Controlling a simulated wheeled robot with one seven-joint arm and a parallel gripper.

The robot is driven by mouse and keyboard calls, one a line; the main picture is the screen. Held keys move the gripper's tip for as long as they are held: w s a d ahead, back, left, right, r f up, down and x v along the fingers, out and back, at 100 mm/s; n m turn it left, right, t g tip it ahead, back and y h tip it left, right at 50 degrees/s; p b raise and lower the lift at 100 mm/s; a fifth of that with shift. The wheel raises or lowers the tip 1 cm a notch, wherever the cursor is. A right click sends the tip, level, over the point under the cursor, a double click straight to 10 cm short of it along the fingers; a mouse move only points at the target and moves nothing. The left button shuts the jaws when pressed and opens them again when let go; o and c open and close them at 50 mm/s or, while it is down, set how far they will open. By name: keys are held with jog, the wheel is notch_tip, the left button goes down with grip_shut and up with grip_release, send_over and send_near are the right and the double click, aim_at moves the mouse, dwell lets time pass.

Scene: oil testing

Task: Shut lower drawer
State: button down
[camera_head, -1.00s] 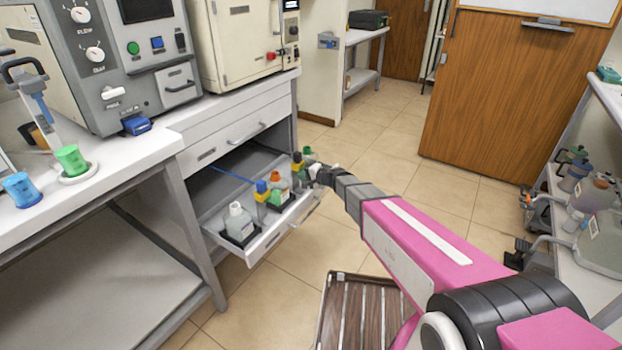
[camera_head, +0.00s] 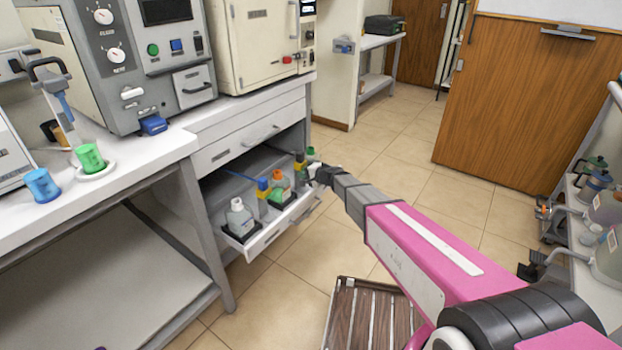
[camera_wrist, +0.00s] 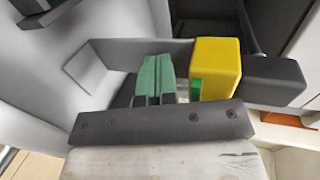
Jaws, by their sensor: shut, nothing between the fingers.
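The lower drawer (camera_head: 265,243) stands part open below a shut upper drawer (camera_head: 250,144). It holds a white bottle (camera_head: 239,216), an orange-topped bottle (camera_head: 278,185) and yellow- and blue-topped items. My gripper (camera_head: 316,172) is at the right end of the drawer's front, near its upper edge. In the wrist view, my gripper's green fingers (camera_wrist: 153,78) are together with nothing between them, beside a yellow cap (camera_wrist: 215,68) and the drawer's grey wall. I cannot tell exactly where the fingers touch the drawer.
The counter (camera_head: 130,160) carries instruments, a blue cup (camera_head: 42,185) and a green cup (camera_head: 90,158). Shelves with bottles (camera_head: 605,208) stand at right. The tiled floor between is mostly clear.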

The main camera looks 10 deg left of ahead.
jog(key=w+a, duration=0.4)
jog(key=a, duration=0.6)
jog(key=w+a, duration=0.4)
jog(key=a, duration=0.6)
jog(key=shift+w, duration=0.2)
jog(key=shift+a, duration=0.2)
jog(key=shift+d, duration=0.1)
jog(key=shift+s+d, duration=0.2)
jog(key=shift+d, duration=0.35)
jog(key=s+d+r+n+g+h, duration=0.1)
jog(key=s+d+h, duration=0.3)
jog(key=s+d, duration=0.7)
jog(key=s+d+r+n+g+h, duration=0.1)
jog(key=s+d+h, duration=0.4)
jog(key=d, duration=2.8)
jog(key=s+d+r+n+g+h, duration=0.1)
jog(key=s+d+n+g+h, duration=0.1)
jog(key=s+d, duration=1.7)
jog(key=d+g+h, duration=0.1)
jog(key=d+h, duration=0.1)
jog(key=d, duration=0.1)
jog(key=shift+s+d+n+h, duration=0.25)
jog(key=shift+d+n+h, duration=0.05)
jog(key=shift+d, duration=0.05)
